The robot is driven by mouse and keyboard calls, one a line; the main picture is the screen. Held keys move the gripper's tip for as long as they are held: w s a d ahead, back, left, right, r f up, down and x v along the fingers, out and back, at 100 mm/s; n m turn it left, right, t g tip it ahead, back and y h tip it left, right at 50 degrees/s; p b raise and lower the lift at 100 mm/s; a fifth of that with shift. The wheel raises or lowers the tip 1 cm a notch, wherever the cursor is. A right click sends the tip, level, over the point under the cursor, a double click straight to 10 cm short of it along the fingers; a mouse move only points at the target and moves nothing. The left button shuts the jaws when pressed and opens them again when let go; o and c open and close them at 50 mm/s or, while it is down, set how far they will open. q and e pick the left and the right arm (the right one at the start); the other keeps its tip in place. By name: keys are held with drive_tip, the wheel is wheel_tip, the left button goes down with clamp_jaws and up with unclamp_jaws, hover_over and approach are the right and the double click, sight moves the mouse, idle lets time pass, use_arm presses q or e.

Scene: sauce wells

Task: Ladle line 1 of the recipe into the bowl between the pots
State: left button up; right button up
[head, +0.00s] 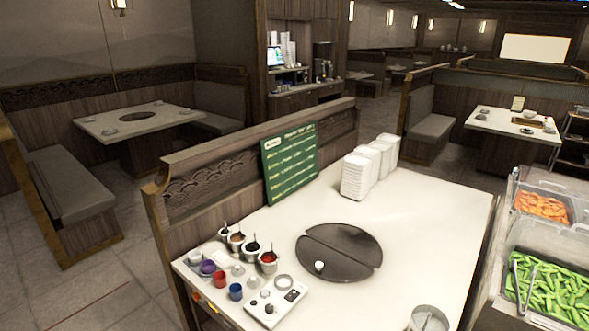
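Several small metal sauce pots stand in a slanting row at the left of the white table (420,215). The nearest pot (268,263) holds red sauce, the one beside it (251,250) dark sauce, and another (236,241) brownish sauce. Dark ladle handles stick up from them. A green recipe board (290,162) leans against the partition behind; its writing is too small to read. A small white bowl-like thing (319,266) sits on the dark round plate (350,245). I cannot tell which vessel is the bowl between the pots. Neither of my grippers is in view.
A purple cup (207,267), red cup (220,280) and blue cup (236,291) stand in front of the pots, near a white control box (277,301). White stacked containers (356,176) stand at the back. Bins of green vegetables (555,290) and orange food (542,206) are at right.

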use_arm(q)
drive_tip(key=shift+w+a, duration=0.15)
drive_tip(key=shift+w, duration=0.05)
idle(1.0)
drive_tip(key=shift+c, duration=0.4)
